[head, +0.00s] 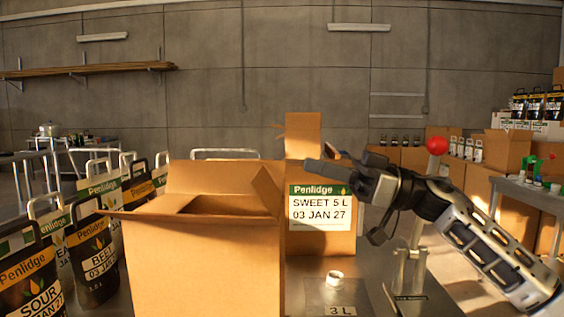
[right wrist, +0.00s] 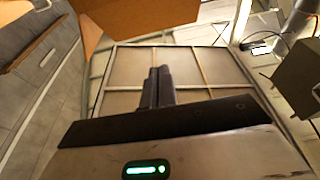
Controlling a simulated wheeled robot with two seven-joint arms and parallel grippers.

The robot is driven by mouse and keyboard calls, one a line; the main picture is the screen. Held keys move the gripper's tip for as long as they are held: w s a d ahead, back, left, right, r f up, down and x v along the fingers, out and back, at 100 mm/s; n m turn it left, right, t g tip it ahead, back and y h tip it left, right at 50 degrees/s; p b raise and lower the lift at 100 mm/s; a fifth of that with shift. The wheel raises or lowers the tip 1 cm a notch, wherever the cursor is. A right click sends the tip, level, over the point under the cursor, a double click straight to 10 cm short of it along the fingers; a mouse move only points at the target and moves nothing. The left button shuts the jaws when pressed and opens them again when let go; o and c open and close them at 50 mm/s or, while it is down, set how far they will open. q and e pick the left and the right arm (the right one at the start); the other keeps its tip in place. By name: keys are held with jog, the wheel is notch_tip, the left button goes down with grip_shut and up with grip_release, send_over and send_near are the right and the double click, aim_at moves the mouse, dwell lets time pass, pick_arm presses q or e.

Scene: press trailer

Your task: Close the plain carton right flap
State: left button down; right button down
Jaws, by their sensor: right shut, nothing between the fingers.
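The plain carton (head: 200,262) stands open at the front left of the bench in the head view. Its right flap (head: 267,192) stands up, tilted inward over the opening. Its back flap (head: 212,176) is upright, and its left flap (head: 135,213) sticks outward. My right gripper (head: 312,168) is shut and empty, up and to the right of the right flap, with a visible gap in the picture. The shut fingers also show in the right wrist view (right wrist: 158,86), with brown cardboard (right wrist: 140,14) at the top edge. My left gripper is not in view.
A labelled "SWEET 5 L" carton (head: 321,240) with a raised flap stands behind my gripper. A small white ring (head: 334,277) lies on the bench. A red ball-topped lever (head: 437,146) is beside my right arm. Several labelled pouches (head: 90,262) crowd the left.

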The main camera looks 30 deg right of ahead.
aim_at(269, 190)
jog(key=w+a, duration=0.1)
jog(key=w+a+p, duration=0.1)
jog(key=a, duration=0.1)
jog(key=w+a+f, duration=0.1)
jog(key=a, duration=0.1)
jog(key=shift+w+a+f+p, duration=0.1)
jog(key=shift+w+p, duration=0.2)
pick_arm(q)
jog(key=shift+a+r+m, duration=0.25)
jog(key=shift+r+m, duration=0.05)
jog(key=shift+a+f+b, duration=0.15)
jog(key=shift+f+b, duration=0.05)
jog(key=shift+b, duration=0.15)
pick_arm(e)
jog(key=shift+f, duration=0.15)
